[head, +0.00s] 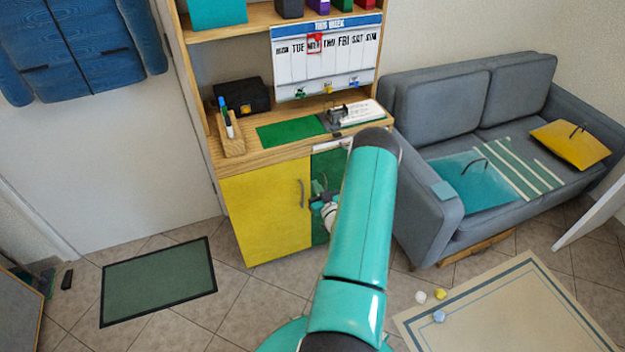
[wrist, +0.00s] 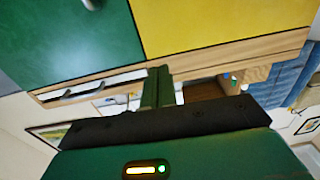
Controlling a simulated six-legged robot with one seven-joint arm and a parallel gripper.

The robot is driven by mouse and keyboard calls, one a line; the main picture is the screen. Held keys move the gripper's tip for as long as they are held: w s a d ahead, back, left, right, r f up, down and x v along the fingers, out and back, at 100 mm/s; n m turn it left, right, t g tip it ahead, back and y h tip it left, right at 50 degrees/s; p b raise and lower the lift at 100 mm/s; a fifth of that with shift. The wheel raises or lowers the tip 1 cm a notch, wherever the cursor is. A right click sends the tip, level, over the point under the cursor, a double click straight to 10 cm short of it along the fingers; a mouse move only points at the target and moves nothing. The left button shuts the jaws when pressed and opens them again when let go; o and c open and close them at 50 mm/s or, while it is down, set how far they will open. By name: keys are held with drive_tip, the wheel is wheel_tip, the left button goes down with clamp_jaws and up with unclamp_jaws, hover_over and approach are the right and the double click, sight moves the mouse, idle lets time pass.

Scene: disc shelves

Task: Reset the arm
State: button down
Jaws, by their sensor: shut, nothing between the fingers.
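My teal arm (head: 358,225) reaches forward from the bottom of the head view toward the desk cabinet, bent at a dark elbow near the desk's front edge. My gripper shows in the wrist view (wrist: 158,85) as dark green fingers shut together, with nothing between them. In the head view, part of the arm's end shows beside the cabinet's green door (head: 320,170), left of the upper arm; the rest is hidden behind the arm. The cabinet's yellow door (head: 265,210) is shut, with a handle near its right edge. The wrist view appears upside down.
The wooden desk (head: 290,145) holds a pen holder (head: 232,138), a black box and a week board (head: 325,58). A grey sofa (head: 420,215) stands right. Small balls (head: 440,294) lie by the beige rug (head: 510,310).

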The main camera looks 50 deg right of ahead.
drive_tip(key=shift+v, duration=1.8)
